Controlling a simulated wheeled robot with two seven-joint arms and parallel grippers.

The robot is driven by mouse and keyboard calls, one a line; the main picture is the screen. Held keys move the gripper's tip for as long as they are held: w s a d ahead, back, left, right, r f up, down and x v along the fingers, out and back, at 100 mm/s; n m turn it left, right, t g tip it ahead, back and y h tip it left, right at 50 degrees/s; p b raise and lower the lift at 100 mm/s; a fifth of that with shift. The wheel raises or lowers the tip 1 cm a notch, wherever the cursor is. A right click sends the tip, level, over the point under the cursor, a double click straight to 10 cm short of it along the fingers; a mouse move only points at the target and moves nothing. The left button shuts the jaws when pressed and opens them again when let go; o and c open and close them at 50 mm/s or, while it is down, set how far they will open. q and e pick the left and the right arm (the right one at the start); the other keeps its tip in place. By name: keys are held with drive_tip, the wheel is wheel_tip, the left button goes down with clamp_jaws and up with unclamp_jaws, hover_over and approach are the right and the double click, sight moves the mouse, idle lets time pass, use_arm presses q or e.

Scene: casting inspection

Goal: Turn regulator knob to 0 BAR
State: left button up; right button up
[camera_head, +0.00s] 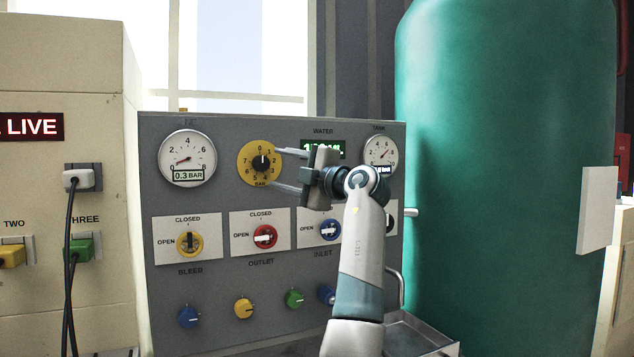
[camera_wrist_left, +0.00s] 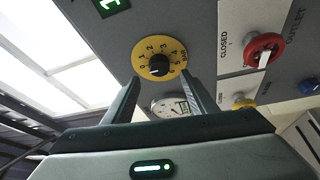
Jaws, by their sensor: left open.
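The regulator knob (camera_head: 260,162) is a small black knob on a round yellow dial marked in BAR, on the grey panel. Its white mark appears to point up, near the 0, but it is too small to read exactly. The knob also shows in the left wrist view (camera_wrist_left: 159,66). My left gripper (camera_head: 275,169) comes from the right with its two fingers apart, one above the other, tips near the dial's right edge. In the left wrist view the fingers (camera_wrist_left: 161,78) are spread below the dial, with nothing between them. My right gripper is out of view.
A gauge (camera_head: 187,158) left of the dial reads 0.3 BAR. Yellow (camera_head: 190,243), red (camera_head: 265,237) and blue (camera_head: 330,229) valve knobs sit below. A tank gauge (camera_head: 380,153) is at right. A large green tank (camera_head: 500,180) stands right of the panel.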

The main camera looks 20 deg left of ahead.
use_arm(q)
drive_tip(key=b+v, duration=0.1)
drive_tip(key=v, duration=1)
drive_tip(key=shift+d+b, duration=0.3)
drive_tip(key=shift+b, duration=0.05)
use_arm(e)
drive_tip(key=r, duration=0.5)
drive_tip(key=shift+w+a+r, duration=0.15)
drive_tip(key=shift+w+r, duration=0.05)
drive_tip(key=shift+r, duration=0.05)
use_arm(q)
drive_tip(key=shift+r, duration=0.1)
wheel_tip(320, 180, up, 10)
drive_tip(key=p, duration=1)
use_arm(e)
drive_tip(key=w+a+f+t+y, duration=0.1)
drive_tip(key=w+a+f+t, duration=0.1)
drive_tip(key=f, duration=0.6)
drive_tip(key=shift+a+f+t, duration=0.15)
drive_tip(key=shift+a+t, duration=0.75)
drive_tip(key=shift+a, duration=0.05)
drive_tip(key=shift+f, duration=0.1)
